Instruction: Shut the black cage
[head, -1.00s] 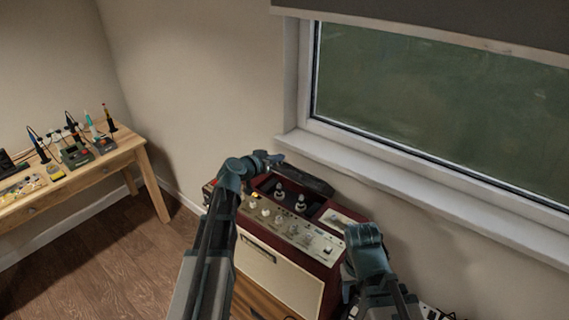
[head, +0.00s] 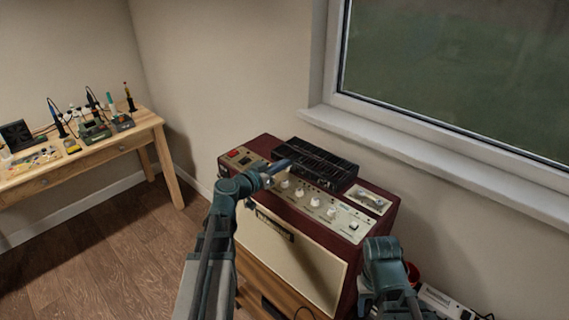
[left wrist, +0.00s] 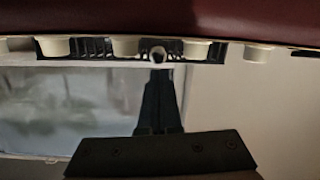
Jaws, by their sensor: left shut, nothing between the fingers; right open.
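The black cage (head: 318,163) lies flat over the top of the dark red amplifier (head: 268,143), behind its knob panel. It covers the opening where the tubes stood. In the left wrist view part of the black slotted cage (left wrist: 95,48) shows behind a row of cream knobs. My left gripper (head: 284,165) is shut and empty, at the cage's near left edge; I cannot tell whether it touches. Its closed fingers (left wrist: 160,80) also show in the left wrist view. My right gripper (head: 383,258) is low, right of the amplifier's front; its fingers are mostly hidden.
The window sill (head: 430,165) runs behind the amplifier. A wooden bench (head: 95,160) with soldering tools stands at the far left. A red cup (head: 412,272) and a pale device (head: 445,303) are at the lower right. The floor at left is clear.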

